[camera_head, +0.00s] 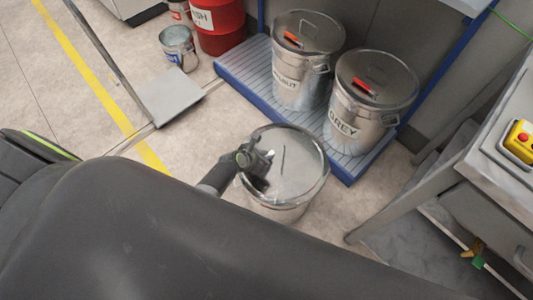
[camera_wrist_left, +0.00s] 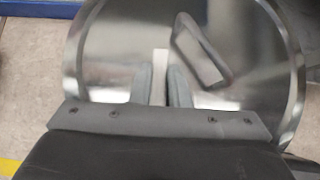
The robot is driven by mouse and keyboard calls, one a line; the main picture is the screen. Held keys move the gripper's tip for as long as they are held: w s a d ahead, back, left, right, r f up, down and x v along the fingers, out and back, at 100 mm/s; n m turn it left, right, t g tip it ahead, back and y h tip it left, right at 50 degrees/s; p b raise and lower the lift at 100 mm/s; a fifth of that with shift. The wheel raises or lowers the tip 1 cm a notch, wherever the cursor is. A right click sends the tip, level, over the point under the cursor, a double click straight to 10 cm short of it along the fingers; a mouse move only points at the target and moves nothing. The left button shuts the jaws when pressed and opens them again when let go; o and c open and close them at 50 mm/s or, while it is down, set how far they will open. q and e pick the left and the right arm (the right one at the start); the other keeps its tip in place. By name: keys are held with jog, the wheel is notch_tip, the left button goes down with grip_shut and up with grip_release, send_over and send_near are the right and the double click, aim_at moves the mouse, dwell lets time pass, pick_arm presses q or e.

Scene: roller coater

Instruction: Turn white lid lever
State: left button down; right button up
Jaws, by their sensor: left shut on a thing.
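An open-floor metal drum (camera_head: 285,211) with a shiny lid (camera_head: 300,170) stands at the centre of the head view. My left gripper (camera_head: 268,160) is over the left part of this lid. In the left wrist view, the two fingers (camera_wrist_left: 162,85) are shut on a small white lever (camera_wrist_left: 160,60), which shows as a pale strip between them. A loop-shaped metal handle (camera_wrist_left: 200,52) is on the lid just right of the fingers. The gripper hides most of the lever in the head view. My right gripper is not in view.
Two lidded drums (camera_head: 300,90) (camera_head: 360,120) with red-orange levers stand on a blue-edged platform (camera_head: 243,80) behind. A red barrel (camera_head: 217,25) and paint can (camera_head: 179,47) are at the back left. A metal bench (camera_head: 500,165) with a yellow control box (camera_head: 522,141) is at right.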

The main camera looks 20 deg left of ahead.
pick_arm(q)
jog(key=n+p, duration=0.1)
jog(key=a+n+y+p, duration=0.1)
jog(key=p, duration=0.1)
jog(key=shift+w+r+y, duration=0.25)
jog(key=shift+r+y, duration=0.05)
jog(key=shift+r, duration=0.05)
jog(key=n+y+p, duration=0.1)
jog(key=a+n+p, duration=0.1)
jog(key=shift+w+f+n+t+y, duration=0.1)
jog(key=shift+f+n+t+y, duration=0.05)
jog(key=shift+n+t+y, duration=0.2)
jog(key=shift+a+f+n+y, duration=0.1)
jog(key=shift+a+n+y, duration=0.4)
jog(key=shift+n+y, duration=0.25)
jog(key=shift+a+n+y, duration=0.35)
jog(key=shift+n+y, duration=0.15)
jog(key=shift+n, duration=0.1)
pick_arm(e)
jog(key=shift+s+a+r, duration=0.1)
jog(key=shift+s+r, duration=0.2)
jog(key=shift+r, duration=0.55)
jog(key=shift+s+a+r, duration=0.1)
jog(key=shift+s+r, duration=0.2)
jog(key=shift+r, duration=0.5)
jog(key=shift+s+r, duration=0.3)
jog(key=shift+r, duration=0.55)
pick_arm(q)
jog(key=shift+a, duration=0.1)
